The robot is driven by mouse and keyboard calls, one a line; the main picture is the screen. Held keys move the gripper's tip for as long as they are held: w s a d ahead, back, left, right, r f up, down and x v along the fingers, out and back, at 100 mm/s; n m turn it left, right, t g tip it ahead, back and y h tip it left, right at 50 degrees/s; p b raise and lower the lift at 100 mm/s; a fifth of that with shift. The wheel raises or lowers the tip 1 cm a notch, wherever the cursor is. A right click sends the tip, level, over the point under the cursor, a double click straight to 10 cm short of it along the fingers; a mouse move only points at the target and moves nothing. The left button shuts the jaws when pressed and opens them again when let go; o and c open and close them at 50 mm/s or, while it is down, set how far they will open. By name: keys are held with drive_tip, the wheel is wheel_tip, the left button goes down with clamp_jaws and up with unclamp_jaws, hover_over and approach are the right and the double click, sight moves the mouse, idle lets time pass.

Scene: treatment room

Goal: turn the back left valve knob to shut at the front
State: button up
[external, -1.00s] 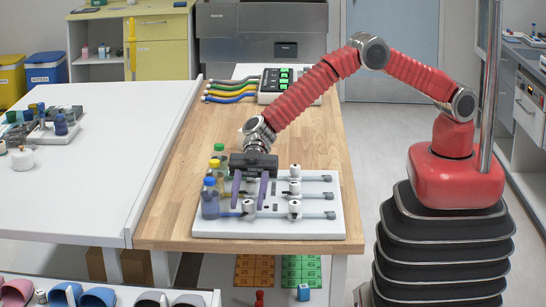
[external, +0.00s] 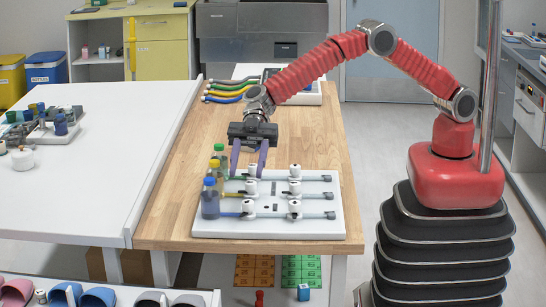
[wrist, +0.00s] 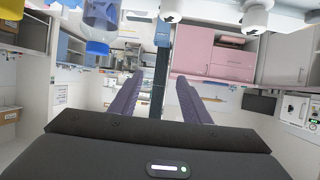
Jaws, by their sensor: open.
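The white valve board (external: 205,229) lies on the wooden table with white knobs in two columns. The back left valve knob (external: 255,171) stands in the farthest row, just below and right of my fingertips. Its exact pointing direction is too small to read. My gripper (external: 248,174) is open, pointing down, its purple fingers apart near this knob; I cannot tell whether they touch it. In the wrist view my gripper (wrist: 158,95) shows nothing held between the fingers. The middle left knob (external: 250,187) and front left knob (external: 248,206) stand nearer the camera.
A green-capped bottle (external: 219,155), a yellow-capped bottle and a blue-capped bottle (external: 210,203) stand along the board's left side, close to my fingers. Right-column knobs (external: 295,188) stand to the right. Bare wooden tabletop (external: 313,140) lies behind the board.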

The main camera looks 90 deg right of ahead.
drive_tip(key=shift+s+a, duration=0.2)
drive_tip(key=shift+a, duration=0.1)
drive_tip(key=s+a+r+y, duration=0.1)
drive_tip(key=s+a+r, duration=0.2)
drive_tip(key=a+r, duration=0.55)
drive_tip(key=w+a+r+m+t+h, duration=0.2)
drive_tip(key=w+r+m+t, duration=0.6)
drive_tip(key=t, duration=0.1)
drive_tip(key=s+d+f+m+g+h, duration=0.6)
drive_tip(key=s+d+f+h, duration=0.4)
drive_tip(key=d+f+h, duration=0.1)
drive_tip(key=shift+s+d+f, duration=0.3)
drive_tip(key=shift+d+f, duration=0.4)
drive_tip(key=shift+d, duration=0.15)
